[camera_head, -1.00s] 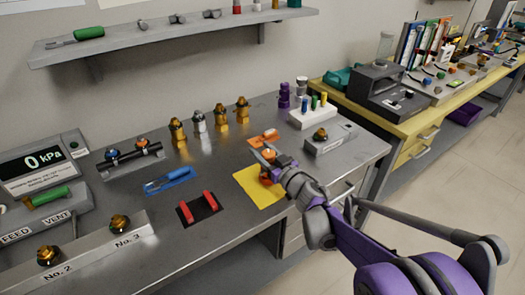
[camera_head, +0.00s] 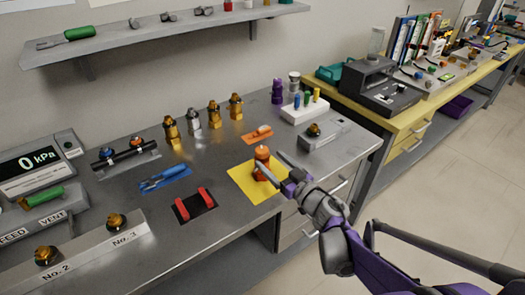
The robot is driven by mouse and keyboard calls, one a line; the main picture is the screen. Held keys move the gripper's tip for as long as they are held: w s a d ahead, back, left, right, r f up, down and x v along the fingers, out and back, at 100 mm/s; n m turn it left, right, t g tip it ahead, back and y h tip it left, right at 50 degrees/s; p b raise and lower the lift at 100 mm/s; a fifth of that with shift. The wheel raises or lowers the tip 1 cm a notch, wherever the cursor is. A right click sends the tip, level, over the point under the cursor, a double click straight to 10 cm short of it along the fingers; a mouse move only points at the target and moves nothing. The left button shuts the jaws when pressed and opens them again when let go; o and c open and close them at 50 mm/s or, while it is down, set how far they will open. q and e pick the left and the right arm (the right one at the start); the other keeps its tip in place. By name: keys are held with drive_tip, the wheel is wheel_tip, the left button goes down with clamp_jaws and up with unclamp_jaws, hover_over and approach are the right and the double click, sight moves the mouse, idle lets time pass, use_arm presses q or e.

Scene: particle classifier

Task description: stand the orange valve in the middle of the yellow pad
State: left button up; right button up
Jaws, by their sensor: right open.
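The orange valve (camera_head: 262,161) stands upright on the yellow pad (camera_head: 245,180), a little right of and above the pad's middle as I see it. My right gripper (camera_head: 270,170) is open, its fingers close to the valve's right side. I cannot tell whether a finger still touches the valve. Part of the pad's right side is hidden behind the gripper. My left gripper is not in view.
An orange pad with a small tool (camera_head: 258,134) lies just behind. A black mat with red supports (camera_head: 195,206) and a blue tool tray (camera_head: 163,178) lie to the left. Several brass fittings (camera_head: 214,115) stand behind. A grey block (camera_head: 320,137) is at the right.

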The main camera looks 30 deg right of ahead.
drive_tip(key=s+a+f+g, duration=0.4)
drive_tip(key=s+a+f, duration=0.1)
drive_tip(key=s, duration=0.3)
drive_tip(key=s+a+f+g, duration=0.5)
drive_tip(key=s, duration=0.3)
drive_tip(key=s+a+f+g+h, duration=0.1)
drive_tip(key=s+a+f+g, duration=0.3)
drive_tip(key=s, duration=0.4)
drive_tip(key=shift+s+a+f+m, duration=0.3)
drive_tip(key=shift+a+f+m, duration=0.1)
drive_tip(key=shift+a, duration=0.4)
